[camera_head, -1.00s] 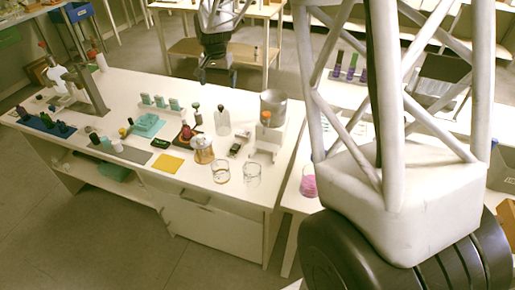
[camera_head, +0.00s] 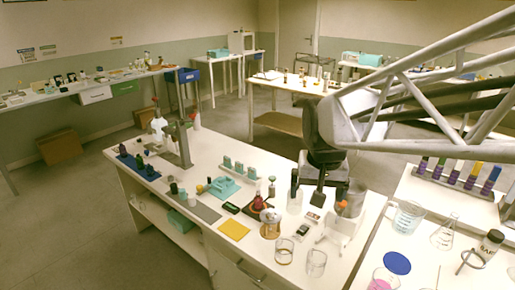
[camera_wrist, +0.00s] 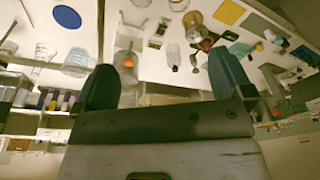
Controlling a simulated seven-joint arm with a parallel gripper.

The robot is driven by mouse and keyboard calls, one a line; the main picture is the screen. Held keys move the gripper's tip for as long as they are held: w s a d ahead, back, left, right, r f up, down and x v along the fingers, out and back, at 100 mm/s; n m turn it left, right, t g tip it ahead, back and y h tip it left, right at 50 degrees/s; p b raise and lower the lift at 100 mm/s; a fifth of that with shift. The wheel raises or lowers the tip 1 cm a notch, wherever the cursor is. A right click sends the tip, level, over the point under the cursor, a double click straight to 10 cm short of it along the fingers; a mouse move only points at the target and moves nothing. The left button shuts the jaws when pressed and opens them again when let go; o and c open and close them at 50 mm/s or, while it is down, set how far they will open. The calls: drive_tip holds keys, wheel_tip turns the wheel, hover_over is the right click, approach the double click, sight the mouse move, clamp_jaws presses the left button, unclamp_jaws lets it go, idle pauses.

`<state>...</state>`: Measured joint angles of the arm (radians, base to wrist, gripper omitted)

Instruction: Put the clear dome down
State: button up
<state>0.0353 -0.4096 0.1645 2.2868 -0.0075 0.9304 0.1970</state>
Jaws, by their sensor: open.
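My gripper (camera_wrist: 165,85) is open in the wrist view, with its two dark fingers wide apart and nothing held between them. In the head view my dark wrist hangs over the back right of the white table, and its fingertips are hard to make out. Two clear glass vessels, one (camera_head: 316,263) at the front right and one (camera_head: 284,251) left of it, stand on the table. They also show at the top of the wrist view (camera_wrist: 131,17). I cannot tell whether either is the clear dome. Nothing dome-shaped is clearly seen elsewhere.
A white stand with an orange top (camera_head: 342,208), a clear bottle (camera_head: 294,203) and an amber-filled beaker (camera_head: 270,224) crowd this table end. A yellow square (camera_head: 234,229) lies left of them. The right table holds a beaker (camera_head: 406,218) and a blue disc (camera_head: 397,263).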

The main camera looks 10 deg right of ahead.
drive_tip(key=s+a+f+n, duration=0.1)
drive_tip(key=s+f+n, duration=0.1)
drive_tip(key=s, duration=1.2)
drive_tip(key=shift+s+a+t, duration=0.15)
drive_tip(key=shift+s+t, duration=0.05)
drive_tip(key=shift+t, duration=0.1)
